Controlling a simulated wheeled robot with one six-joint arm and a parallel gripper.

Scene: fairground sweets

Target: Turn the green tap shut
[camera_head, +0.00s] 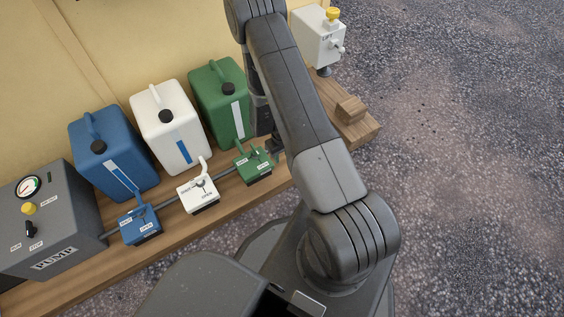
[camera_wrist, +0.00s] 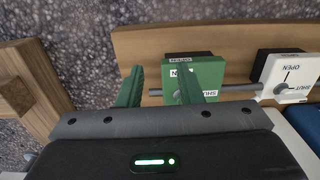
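The green tap (camera_head: 254,166) is a small green block on a black base, at the right end of a row of taps on the wooden bench. Its top carries white labels, and a short green handle shows on it. In the wrist view the green tap (camera_wrist: 210,75) is just beyond my fingers, with its SHUT label partly covered. My gripper (camera_wrist: 159,66) has green fingers, spread apart with a grey pipe visible between them.
A white tap (camera_head: 198,193) and a blue tap (camera_head: 140,226) sit left of the green one along the pipe. Blue (camera_head: 101,155), white (camera_head: 168,127) and green (camera_head: 219,98) canisters stand behind. A grey pump box (camera_head: 48,222) is at left. A wooden block (camera_head: 351,109) lies near the bench end.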

